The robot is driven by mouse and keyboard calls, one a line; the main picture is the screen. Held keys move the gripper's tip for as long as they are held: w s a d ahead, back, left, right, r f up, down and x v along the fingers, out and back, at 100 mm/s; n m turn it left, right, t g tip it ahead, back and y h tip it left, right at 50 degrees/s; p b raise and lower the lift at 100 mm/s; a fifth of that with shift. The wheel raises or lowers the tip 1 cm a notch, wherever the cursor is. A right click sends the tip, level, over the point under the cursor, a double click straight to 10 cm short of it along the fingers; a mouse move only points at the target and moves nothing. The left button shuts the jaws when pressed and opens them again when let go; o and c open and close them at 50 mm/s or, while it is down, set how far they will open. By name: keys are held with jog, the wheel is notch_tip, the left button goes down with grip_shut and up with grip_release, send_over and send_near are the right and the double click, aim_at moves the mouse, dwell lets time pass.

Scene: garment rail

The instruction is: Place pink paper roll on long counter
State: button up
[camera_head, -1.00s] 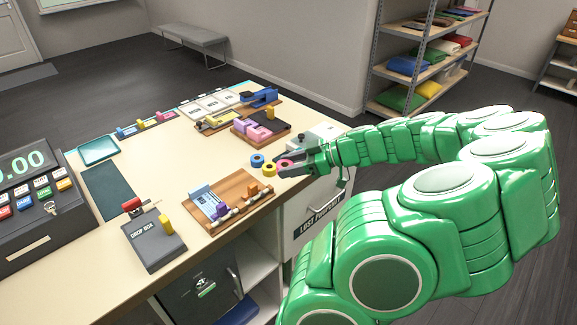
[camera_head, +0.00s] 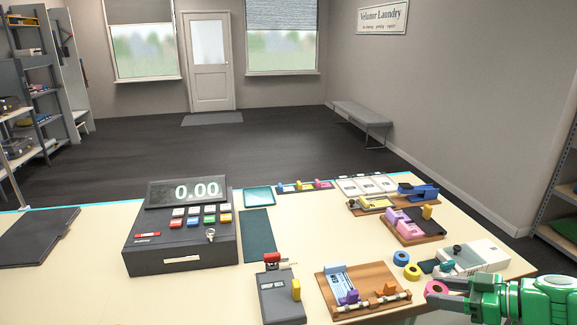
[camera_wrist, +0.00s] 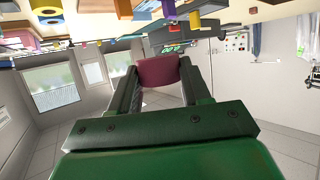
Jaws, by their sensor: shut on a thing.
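The pink paper roll (camera_head: 437,289) is at the right end of the long counter (camera_head: 300,230) in the head view. My gripper (camera_head: 440,294) is shut on it. In the wrist view the roll (camera_wrist: 158,71) sits between the two fingertips of my gripper (camera_wrist: 160,78), and that picture is upside down. I cannot tell whether the roll touches the counter top. A blue roll (camera_head: 401,258) and a yellow roll (camera_head: 412,271) lie on the counter just behind and left of it.
A wooden tray (camera_head: 362,287) lies left of my gripper. A white box-like device (camera_head: 475,258) stands behind it.

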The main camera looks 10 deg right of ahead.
jog(key=w+a+m+t+h, duration=0.1)
jog(key=w+a, duration=0.3)
jog(key=w, duration=0.8)
jog(key=w+a+m+h, duration=0.1)
jog(key=w+a, duration=0.2)
jog(key=w, duration=0.8)
jog(key=w+a+r+m+h, duration=0.1)
jog(key=w+a+r, duration=0.1)
jog(key=w+a, duration=0.6)
jog(key=w+a+r+m+t+h, duration=0.1)
jog(key=w+a+r, duration=0.1)
jog(key=w+a, duration=0.6)
jog(key=a, duration=0.4)
jog(key=shift+r+m+h, duration=0.25)
jog(key=shift+m+h, duration=0.05)
jog(key=shift+h, duration=0.1)
jog(key=shift+d, duration=0.1)
